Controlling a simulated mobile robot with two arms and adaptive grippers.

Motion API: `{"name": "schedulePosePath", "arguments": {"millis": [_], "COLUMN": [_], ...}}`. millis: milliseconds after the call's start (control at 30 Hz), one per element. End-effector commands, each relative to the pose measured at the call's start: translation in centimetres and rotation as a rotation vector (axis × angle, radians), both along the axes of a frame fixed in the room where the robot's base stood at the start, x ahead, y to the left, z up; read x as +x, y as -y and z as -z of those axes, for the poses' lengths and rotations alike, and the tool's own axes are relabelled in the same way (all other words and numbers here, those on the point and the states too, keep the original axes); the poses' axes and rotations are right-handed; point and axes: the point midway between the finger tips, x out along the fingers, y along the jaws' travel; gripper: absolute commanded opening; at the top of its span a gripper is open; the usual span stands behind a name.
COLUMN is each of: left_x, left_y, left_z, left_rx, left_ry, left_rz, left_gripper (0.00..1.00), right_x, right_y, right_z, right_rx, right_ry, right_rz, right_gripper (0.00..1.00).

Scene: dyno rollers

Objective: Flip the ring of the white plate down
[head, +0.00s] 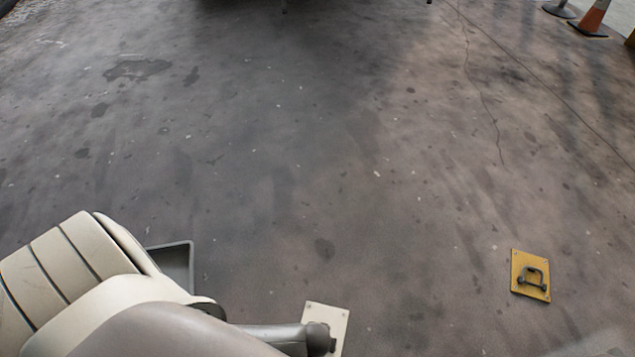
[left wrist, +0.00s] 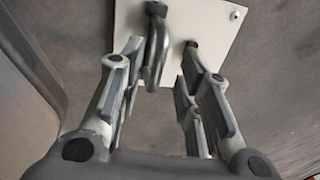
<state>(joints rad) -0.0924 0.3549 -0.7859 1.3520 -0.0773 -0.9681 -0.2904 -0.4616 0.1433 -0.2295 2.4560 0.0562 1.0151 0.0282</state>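The white plate (head: 340,314) lies on the floor at the bottom of the head view, partly covered by my left arm and gripper (head: 318,339). In the left wrist view the white plate (left wrist: 215,28) fills the top middle, with a screw at its corner. Its grey metal ring (left wrist: 157,52) appears nearly edge-on and seems to stand up from the plate towards the camera. My left gripper (left wrist: 158,72) is open, with its fingers on either side of the ring. The ring is close to the left finger; I cannot tell whether they touch. My right gripper is not in view.
A yellow plate (head: 518,262) with a dark ring lies on the floor to the right. A grey tray-like edge (head: 190,268) shows behind my left arm. An orange and white cone (head: 592,18) stands at the far top right. The middle floor is clear.

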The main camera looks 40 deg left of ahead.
Motion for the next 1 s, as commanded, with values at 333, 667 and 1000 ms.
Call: {"name": "schedulePosePath", "arguments": {"millis": [333,667,1000], "left_x": [0.0,0.2,1.5], "left_y": [0.0,-0.1,-0.6], "left_z": [0.0,-0.1,0.0], "left_rx": [0.0,-0.005,-0.061], "left_ry": [0.0,-0.011,-0.142], "left_rz": [0.0,-0.001,-0.002], "left_gripper": [0.0,0.0,0.0], "right_x": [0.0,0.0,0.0], "right_y": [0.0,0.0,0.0], "right_z": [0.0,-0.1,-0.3], "right_rx": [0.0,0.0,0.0], "right_ry": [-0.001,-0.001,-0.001], "right_rz": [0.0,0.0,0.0], "right_gripper": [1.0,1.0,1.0]}}
